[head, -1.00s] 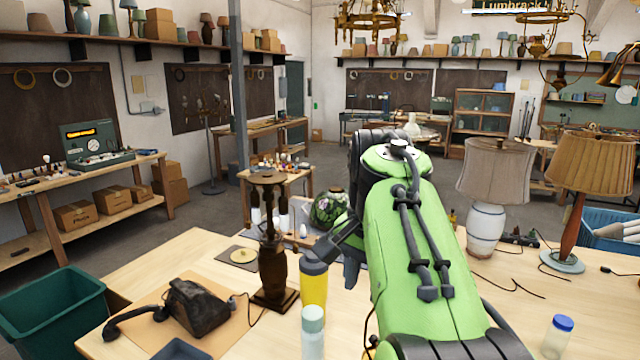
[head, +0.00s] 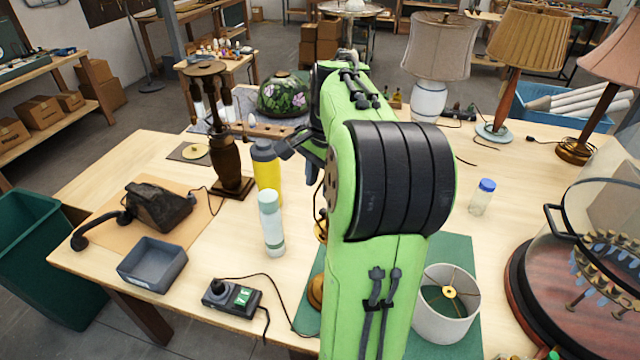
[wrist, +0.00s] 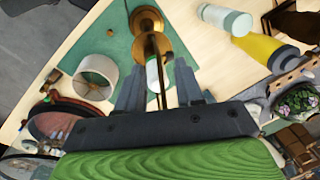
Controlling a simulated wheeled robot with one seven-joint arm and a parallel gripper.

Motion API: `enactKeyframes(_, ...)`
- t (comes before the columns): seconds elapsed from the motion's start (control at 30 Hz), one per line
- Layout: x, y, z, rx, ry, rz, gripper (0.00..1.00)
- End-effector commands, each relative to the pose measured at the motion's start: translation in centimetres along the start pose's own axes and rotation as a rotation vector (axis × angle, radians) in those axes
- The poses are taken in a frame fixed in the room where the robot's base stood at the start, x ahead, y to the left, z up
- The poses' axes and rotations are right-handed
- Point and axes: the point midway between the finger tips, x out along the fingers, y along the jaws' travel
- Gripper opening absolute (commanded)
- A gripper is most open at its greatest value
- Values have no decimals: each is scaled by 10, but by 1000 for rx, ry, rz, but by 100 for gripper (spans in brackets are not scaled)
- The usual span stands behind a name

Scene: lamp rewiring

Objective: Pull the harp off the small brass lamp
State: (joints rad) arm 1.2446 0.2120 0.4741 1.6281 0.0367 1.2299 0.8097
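The small brass lamp (wrist: 147,22) stands on the green mat. The two dark fingers are apart, one on each side of thin upright brass parts. These may be the harp, but I cannot clearly separate it from the stem. A pale rounded thing, perhaps a bulb, shows between the fingers. I see no finger closed on anything.
A white drum shade (head: 446,318) sits right of my arm on the green mat (head: 462,262). A pale bottle (head: 271,225), a yellow bottle (head: 267,178) and a dark wooden lamp (head: 229,165) stand to the left. A glass-domed piece (head: 600,270) fills the right corner.

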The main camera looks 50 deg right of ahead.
Motion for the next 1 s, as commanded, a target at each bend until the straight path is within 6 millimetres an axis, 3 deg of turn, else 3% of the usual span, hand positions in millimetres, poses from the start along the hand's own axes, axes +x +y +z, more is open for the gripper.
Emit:
enactKeyframes(0.13,14,0,0,0,-1,1,36)
enactKeyframes(0.4,17,0,0,0,1,0,36)
enactKeyframes(0.63,16,0,0,0,1,0,1)
enactKeyframes(1.0,15,0,0,0,1,0,0)
